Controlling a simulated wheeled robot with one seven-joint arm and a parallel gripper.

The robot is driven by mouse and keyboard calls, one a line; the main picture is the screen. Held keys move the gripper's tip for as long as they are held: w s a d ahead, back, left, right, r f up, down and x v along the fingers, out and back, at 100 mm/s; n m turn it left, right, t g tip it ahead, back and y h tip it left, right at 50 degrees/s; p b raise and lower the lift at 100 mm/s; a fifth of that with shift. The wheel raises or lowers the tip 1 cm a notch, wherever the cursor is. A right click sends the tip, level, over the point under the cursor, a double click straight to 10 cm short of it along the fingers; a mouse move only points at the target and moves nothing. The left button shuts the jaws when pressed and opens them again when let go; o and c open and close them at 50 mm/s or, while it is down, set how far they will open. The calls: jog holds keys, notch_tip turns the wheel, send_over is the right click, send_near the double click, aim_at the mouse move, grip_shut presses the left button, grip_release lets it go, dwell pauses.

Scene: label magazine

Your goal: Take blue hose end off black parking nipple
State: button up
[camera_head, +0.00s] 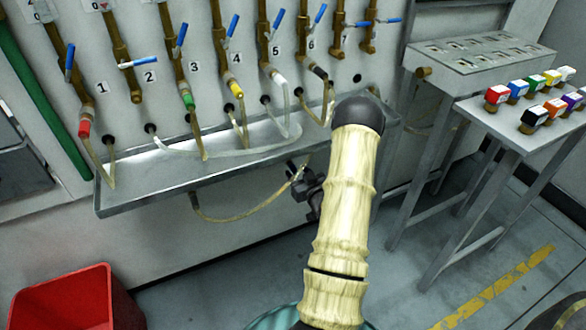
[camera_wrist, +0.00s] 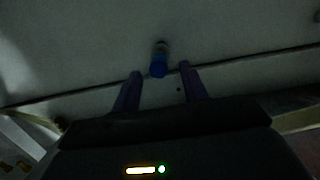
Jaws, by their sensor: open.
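The blue hose end (camera_wrist: 159,68) shows in the wrist view, between and just beyond the two fingertips of my gripper (camera_wrist: 160,72). A small greyish piece (camera_wrist: 161,46) joins it at its far side, against the pale wall; it is too dark to tell if this is the black parking nipple. My gripper is open, with a finger on each side of the hose end and no clear contact. In the head view my gripper (camera_head: 299,172) is below the metal trough, partly hidden by my arm. The blue end cannot be made out there.
A metal trough (camera_head: 140,198) runs along the wall above my gripper, under numbered brass valves with hoses. A clear hose (camera_head: 222,218) hangs below it towards my gripper. A red bin (camera_head: 62,303) stands lower left. Tables with coloured blocks (camera_head: 497,95) stand right.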

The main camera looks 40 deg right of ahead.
aim_at(293, 166)
jog(key=shift+x, duration=2.25)
jog(key=shift+c, duration=0.4)
grip_shut()
jog(key=shift+s, duration=0.1)
jog(key=shift+s, duration=0.1)
jog(key=shift+f+v, duration=0.15)
jog(key=shift+v, duration=1)
jog(key=shift+f+v, duration=0.1)
jog(key=shift+v, duration=1)
